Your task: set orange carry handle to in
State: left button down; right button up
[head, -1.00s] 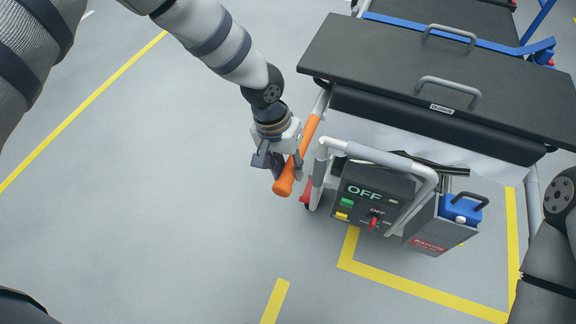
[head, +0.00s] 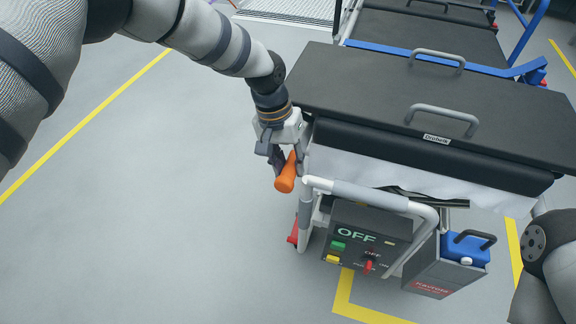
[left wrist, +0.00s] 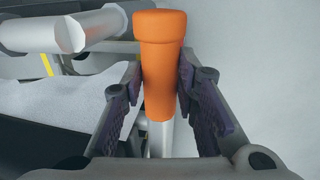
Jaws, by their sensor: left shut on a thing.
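The orange carry handle (head: 286,174) is at the left front corner of the trolley. Its rounded end points toward me and looks foreshortened. My left gripper (head: 277,157) is shut on it from the left and above. In the left wrist view the orange grip (left wrist: 160,50) stands between the two dark finger pads (left wrist: 160,78), with a pale metal tube (left wrist: 160,138) running on below it. The handle's joint with the trolley is hidden behind my gripper. My right gripper is not in view; only part of that arm shows at the right edge.
The trolley's dark top (head: 350,82) with grey handles is behind and right of my gripper. A grey frame tube (head: 370,194) and a control box (head: 365,238) reading OFF, with a red switch, are close below. The floor to the left is clear.

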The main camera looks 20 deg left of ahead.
pick_arm(q)
jog(key=shift+w+r, duration=0.1)
jog(key=shift+w, duration=0.2)
jog(key=c, duration=1.2)
grip_release()
jog(key=shift+c, duration=0.2)
notch_tip(320, 180, up, 12)
jog(key=a, duration=0.2)
jog(key=shift+a, duration=0.2)
jog(key=shift+f, duration=0.2)
